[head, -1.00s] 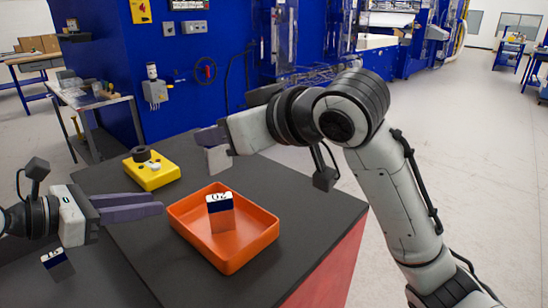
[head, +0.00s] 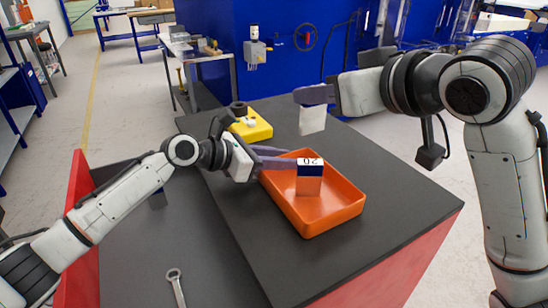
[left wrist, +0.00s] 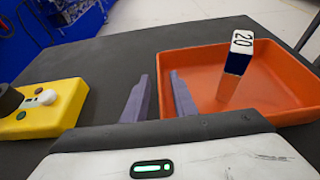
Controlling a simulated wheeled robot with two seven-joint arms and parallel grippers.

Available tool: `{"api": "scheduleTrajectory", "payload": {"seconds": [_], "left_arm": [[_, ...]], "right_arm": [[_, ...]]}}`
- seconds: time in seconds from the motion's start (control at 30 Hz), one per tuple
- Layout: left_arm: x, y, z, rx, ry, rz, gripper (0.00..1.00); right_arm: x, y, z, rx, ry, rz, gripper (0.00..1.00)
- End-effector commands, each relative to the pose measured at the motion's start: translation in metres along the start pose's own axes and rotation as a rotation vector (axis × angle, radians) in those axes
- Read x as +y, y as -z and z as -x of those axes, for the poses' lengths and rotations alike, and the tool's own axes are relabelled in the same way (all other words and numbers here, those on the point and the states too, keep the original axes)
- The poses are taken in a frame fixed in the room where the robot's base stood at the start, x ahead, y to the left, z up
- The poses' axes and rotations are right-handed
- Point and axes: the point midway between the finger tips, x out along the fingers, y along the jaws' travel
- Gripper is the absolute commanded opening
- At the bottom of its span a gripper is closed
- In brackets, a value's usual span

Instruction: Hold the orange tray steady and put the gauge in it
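The orange tray (head: 345,212) lies on the dark table. A block marked 20 (head: 309,180), orange with a dark blue and white top, stands inside it; it also shows in the left wrist view (left wrist: 238,55). My left gripper (head: 285,157) is at the tray's left rim. In the left wrist view its fingers (left wrist: 160,97) are apart, one outside the tray and one over its edge; contact is not clear. My right gripper (head: 313,96) is shut on a plain pale block (head: 312,121), held above the table behind the tray. No marking shows on that block.
A yellow box (head: 256,128) with a black knob and white button stands behind the tray on the left; it also shows in the left wrist view (left wrist: 38,112). A wrench (head: 176,287) lies on the lower dark surface. A small dark block (head: 157,197) sits partly behind my left arm.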

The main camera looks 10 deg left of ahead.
Motion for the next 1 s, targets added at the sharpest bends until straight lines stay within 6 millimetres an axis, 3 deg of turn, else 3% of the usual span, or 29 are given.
{"api": "scheduleTrajectory", "payload": {"seconds": [0.23,0.4,1.0], "left_arm": [[0.0,-0.0005,-0.0007,-0.001,0.0,-0.001,0.25],[0.0,-0.0005,-0.0006,-0.001,0.0,0.0,0.0],[0.0003,-0.0004,-0.0003,-0.001,-0.001,0.0,0.0]], "right_arm": [[0.0,0.001,0.0005,0.003,0.0,0.0,0.1],[0.0,0.001,0.0005,0.003,0.0,0.0,0.1],[0.0,0.0011,0.0005,0.003,0.0,0.0,0.1]]}}
